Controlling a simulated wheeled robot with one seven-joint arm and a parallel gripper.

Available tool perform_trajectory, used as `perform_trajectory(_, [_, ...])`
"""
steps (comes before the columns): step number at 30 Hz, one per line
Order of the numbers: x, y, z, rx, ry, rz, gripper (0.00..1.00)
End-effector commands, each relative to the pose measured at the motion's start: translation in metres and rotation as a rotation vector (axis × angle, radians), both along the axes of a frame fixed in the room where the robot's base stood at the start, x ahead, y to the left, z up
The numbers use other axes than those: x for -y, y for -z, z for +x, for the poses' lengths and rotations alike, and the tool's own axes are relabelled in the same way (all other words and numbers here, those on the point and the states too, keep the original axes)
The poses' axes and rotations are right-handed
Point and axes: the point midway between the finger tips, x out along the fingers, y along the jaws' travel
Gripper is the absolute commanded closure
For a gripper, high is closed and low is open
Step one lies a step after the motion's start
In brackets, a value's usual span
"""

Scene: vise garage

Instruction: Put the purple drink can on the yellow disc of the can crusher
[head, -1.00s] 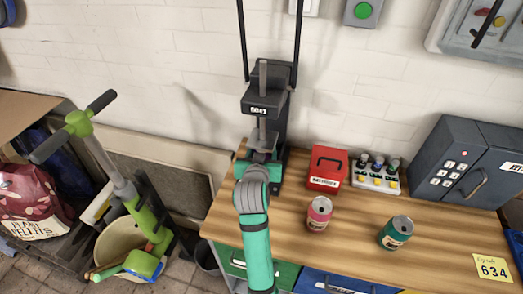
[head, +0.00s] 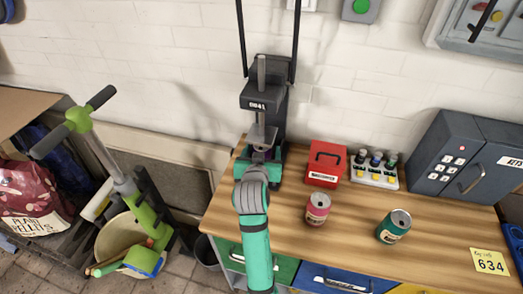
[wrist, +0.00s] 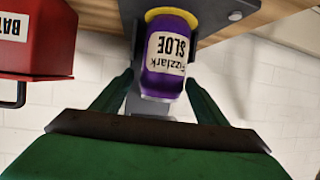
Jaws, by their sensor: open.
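The purple drink can (wrist: 165,62) shows upside down in the wrist view, labelled "Fizzlark SLOE". Its base end meets the yellow disc (wrist: 172,14), and it looks to stand upright on it. My gripper (wrist: 160,80) is open, with one green finger on each side of the can's upper end and a visible gap on both sides. The can crusher (head: 262,105) stands at the back of the bench in the head view.
A red battery box (head: 326,165) stands just right of the crusher, beside a rack of small bottles (head: 374,172). A pink can (head: 317,209) and a teal can (head: 393,227) stand on the wooden bench (head: 355,225). A dark cabinet (head: 455,155) fills the right end.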

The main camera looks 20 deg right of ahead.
Motion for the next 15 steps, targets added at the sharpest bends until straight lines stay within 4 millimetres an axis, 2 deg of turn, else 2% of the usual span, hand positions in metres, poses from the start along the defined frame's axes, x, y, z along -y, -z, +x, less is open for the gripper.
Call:
perform_trajectory(7, [-0.024,-0.018,-0.039,0.001,-0.009,0.000,0.33])
perform_trajectory(15, [-0.042,-0.036,-0.077,0.000,-0.009,0.000,0.33])
